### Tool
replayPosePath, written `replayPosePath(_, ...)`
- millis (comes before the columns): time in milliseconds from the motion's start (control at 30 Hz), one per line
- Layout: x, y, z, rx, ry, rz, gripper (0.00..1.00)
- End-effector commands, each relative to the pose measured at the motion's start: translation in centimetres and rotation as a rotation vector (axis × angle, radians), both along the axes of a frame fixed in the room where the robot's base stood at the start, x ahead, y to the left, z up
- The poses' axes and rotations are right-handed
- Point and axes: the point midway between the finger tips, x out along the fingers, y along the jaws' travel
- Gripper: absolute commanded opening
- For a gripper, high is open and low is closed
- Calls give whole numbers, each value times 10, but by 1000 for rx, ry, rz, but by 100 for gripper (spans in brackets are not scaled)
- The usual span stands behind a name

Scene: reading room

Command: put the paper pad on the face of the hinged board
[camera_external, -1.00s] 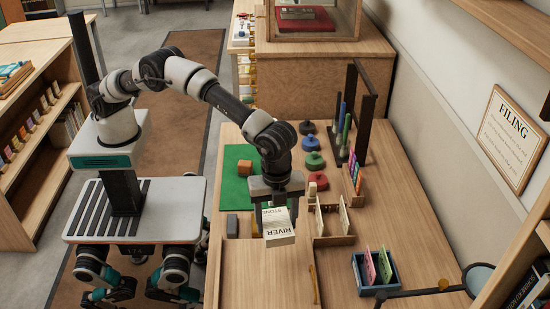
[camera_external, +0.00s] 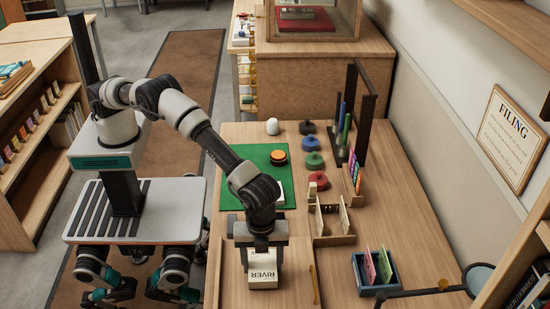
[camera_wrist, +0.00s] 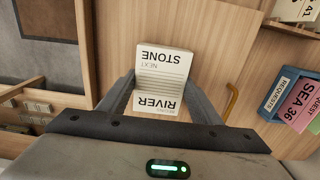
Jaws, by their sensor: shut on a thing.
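The paper pad (camera_external: 263,282) is a white block printed RIVER and STONE. My gripper (camera_external: 262,264) is shut on it, with a finger on either side. In the wrist view the pad (camera_wrist: 163,75) sits between the fingertips of my gripper (camera_wrist: 161,88). The hinged board (camera_external: 232,285) is a pale wood panel with a brass handle (camera_external: 314,284) at its right side. The pad is over the board's face; I cannot tell whether it touches. The board also fills the middle of the wrist view (camera_wrist: 215,60). Its hinge is not clear.
A wooden card holder (camera_external: 335,240) stands behind the board's right side, and a blue box of cards (camera_external: 373,283) stands to its right. A green mat (camera_external: 232,190) with an orange-topped disc (camera_external: 278,157) lies beyond. Several coloured discs and a dark rack (camera_external: 365,115) stand farther back.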

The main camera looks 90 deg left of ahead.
Motion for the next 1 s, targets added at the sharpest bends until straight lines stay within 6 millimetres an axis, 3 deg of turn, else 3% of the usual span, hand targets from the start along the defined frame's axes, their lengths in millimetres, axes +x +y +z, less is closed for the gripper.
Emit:
replayPosePath(400,0,0,-9,-1,-1,0,33)
replayPosePath(433,0,0,-8,-1,-1,0,62)
replayPosePath(533,0,0,-8,-1,-1,0,77)
replayPosePath(833,0,0,-6,-1,-1,0,77)
replayPosePath(1000,1,-1,11,-4,-3,0,77)
